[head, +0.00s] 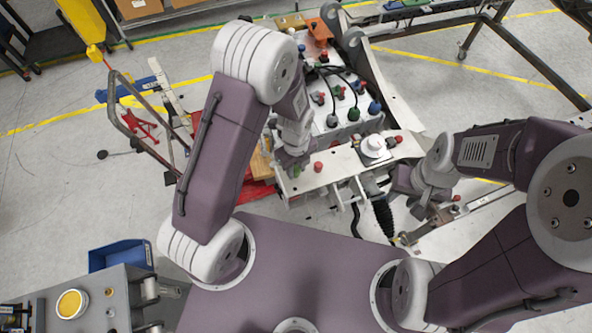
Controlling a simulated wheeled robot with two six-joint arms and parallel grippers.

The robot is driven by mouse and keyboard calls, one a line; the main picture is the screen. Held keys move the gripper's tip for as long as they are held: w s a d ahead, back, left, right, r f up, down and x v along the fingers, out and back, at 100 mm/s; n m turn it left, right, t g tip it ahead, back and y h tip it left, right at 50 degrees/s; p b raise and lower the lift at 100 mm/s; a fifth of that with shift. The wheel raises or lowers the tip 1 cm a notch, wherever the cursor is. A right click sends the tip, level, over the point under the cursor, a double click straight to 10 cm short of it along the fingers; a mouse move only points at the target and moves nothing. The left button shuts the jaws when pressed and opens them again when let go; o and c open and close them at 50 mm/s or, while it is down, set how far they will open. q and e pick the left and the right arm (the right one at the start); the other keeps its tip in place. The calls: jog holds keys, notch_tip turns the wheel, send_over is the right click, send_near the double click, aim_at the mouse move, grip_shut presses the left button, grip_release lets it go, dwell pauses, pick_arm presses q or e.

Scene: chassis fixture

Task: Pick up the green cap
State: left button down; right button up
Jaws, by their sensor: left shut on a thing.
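A small green cap (296,170) shows at the tips of my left gripper (290,166), at the left end of the pale chassis plate (335,172). The gripper is shut on it and hides most of it; I cannot tell whether it is clear of the plate. A second green cap (353,114) stands on the white block behind, among blue and red caps. My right gripper (425,211) hangs right of the plate, away from the caps; its fingers are too small to tell open or shut.
A red cap (318,167) stands just right of my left gripper. A white round part (374,147) sits at the plate's right. Black cables run over the white block. A blue bin (122,254) is at lower left. A black ribbed boot (384,216) hangs below the plate.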

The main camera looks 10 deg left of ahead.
aim_at(299, 171)
pick_arm(q)
jog(key=r, duration=0.2)
jog(key=d+r, duration=0.1)
jog(key=shift+s+b, duration=0.3)
jog(key=shift+s, duration=0.05)
jog(key=s+d+r+b, duration=0.1)
jog(key=s+d+r, duration=0.5)
jog(key=s+d, duration=0.1)
jog(key=shift+s+d+r, duration=0.2)
jog(key=shift+d+r, duration=0.05)
